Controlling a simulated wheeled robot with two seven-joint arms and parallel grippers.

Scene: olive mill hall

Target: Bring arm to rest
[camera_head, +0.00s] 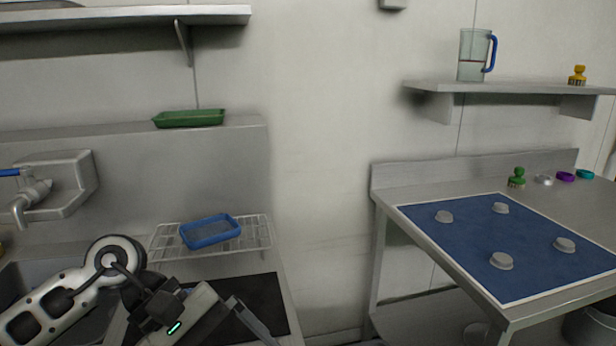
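My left arm (60,303) comes in from the lower left, over the sink and counter. My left gripper (230,327) is at the bottom edge, above the dark mat on the counter. Its two fingers stand apart with nothing visible between them; their ends are partly cut off by the frame. My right arm and gripper are not in view.
A blue tray (210,232) sits on a wire rack (256,236) behind the gripper. A green tray (189,118) lies on the ledge above. A tap (36,197) is at left. At right, a table (446,281) bears a blue mat (468,237) with several grey knobs.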

